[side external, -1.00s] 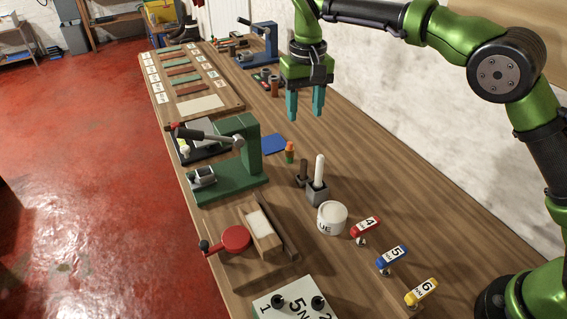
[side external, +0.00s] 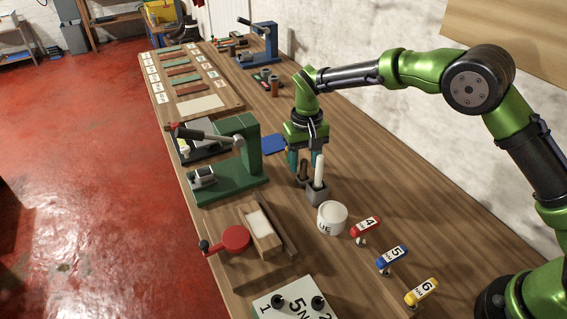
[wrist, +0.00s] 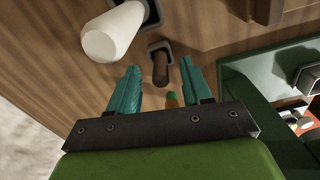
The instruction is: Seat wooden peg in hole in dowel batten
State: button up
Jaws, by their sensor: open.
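A dark brown upright peg (side external: 302,179) stands next to the grey holder; it also shows in the wrist view (wrist: 160,68), in a small dark socket. My gripper (side external: 302,159) is open above the peg, pointing down. In the wrist view the peg lies between and beyond the two teal fingertips (wrist: 158,74), with nothing gripped. A small orange and green piece (wrist: 172,99) shows between the fingers, nearer the palm. A light wooden batten (side external: 261,235) sits by the red clamp at the near left; any hole in it cannot be made out.
A white stick (side external: 319,168) stands in a grey holder (side external: 317,194) close to my gripper; a white tub (side external: 332,217) is nearby. A green press (side external: 235,160) and red clamp (side external: 235,238) stand left. Numbered tags (side external: 392,256) lie right. Bench between press and holder is mostly clear.

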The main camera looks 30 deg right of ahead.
jog(key=shift+f, duration=0.9)
jog(key=shift+c, duration=0.3)
grip_shut()
jog(key=shift+r, duration=0.1)
